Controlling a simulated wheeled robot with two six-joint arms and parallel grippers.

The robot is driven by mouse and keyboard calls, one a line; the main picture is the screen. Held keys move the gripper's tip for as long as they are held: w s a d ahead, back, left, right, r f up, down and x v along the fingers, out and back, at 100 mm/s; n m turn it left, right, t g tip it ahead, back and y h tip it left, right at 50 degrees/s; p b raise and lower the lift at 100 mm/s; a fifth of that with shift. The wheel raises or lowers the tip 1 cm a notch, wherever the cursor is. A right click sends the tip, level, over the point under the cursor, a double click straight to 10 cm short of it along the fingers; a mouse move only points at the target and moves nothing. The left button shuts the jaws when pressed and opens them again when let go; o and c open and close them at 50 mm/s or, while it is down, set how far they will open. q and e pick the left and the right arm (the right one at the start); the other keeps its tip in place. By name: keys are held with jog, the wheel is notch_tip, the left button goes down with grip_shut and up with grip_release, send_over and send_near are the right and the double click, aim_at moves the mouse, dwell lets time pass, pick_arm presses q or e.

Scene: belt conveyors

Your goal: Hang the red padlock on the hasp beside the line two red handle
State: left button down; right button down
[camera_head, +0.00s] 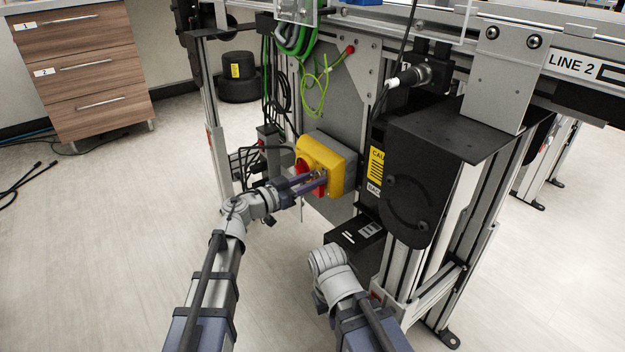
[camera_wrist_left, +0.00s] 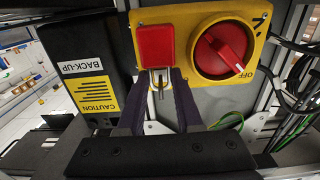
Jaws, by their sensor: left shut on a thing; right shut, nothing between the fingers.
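The red padlock (camera_wrist_left: 155,46) is at the fingertips of my left gripper (camera_wrist_left: 160,88), against the yellow switch box (camera_wrist_left: 257,15) in the left wrist view. A small silver part, perhaps shackle or hasp, shows between the fingers. I cannot tell whether the shackle is through the hasp. The line two red handle (camera_wrist_left: 222,50) is beside the padlock, apart from it. In the head view my left gripper (camera_head: 312,183) reaches the front of the yellow box (camera_head: 332,155), partly covering the red handle (camera_head: 302,165). My right wrist shows low in the head view; its fingers are hidden.
The box is on the conveyor frame below the LINE 2 sign (camera_head: 571,64). A black back-up unit (camera_wrist_left: 85,60) with a caution label stands beside it. Cables (camera_head: 280,95) hang nearby. Open floor lies left, with a wooden drawer cabinet (camera_head: 85,75) behind.

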pick_arm(q)
jog(key=c, duration=0.5)
grip_release()
jog(key=shift+a, duration=0.1)
